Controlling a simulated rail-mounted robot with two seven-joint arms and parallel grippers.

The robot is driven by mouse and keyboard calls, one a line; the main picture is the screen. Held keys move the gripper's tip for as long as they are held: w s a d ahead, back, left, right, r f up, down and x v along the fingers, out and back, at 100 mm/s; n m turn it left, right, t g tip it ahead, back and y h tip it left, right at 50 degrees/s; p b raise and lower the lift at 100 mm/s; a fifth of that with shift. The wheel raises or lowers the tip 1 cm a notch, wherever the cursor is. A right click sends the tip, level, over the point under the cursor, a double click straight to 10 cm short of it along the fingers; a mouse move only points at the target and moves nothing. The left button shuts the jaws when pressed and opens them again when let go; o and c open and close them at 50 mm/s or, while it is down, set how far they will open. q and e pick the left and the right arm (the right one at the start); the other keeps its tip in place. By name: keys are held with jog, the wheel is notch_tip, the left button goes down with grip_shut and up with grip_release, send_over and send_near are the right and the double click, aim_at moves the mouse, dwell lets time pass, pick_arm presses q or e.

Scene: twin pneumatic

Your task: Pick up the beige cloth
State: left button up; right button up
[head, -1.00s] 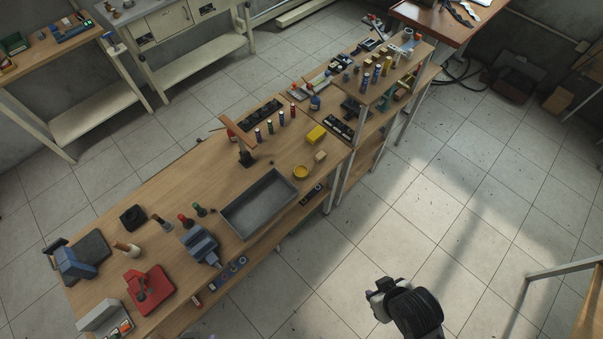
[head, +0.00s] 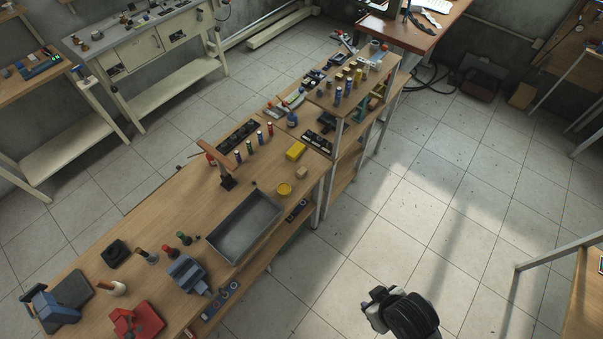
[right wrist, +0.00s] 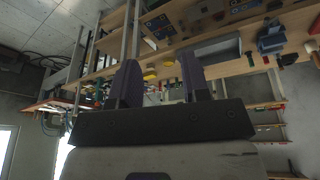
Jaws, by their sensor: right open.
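I cannot make out a beige cloth for certain in either view. A small beige block-like item (head: 301,173) lies on the wooden bench beside a round yellow dish (head: 284,188); it looks more like a block than a cloth. My right arm's end shows at the bottom of the head view, over the floor and apart from the bench. In the right wrist view my right gripper (right wrist: 160,80) is open, with its two dark fingers spread and nothing between them. My left gripper is not in view.
The long wooden bench (head: 150,225) holds a grey metal tray (head: 243,226), a blue vise (head: 187,274), a red device (head: 135,321) and a yellow box (head: 296,150). A metal-legged table stands at the right edge.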

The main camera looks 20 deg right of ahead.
jog(key=o, duration=0.7)
jog(key=shift+a, duration=0.15)
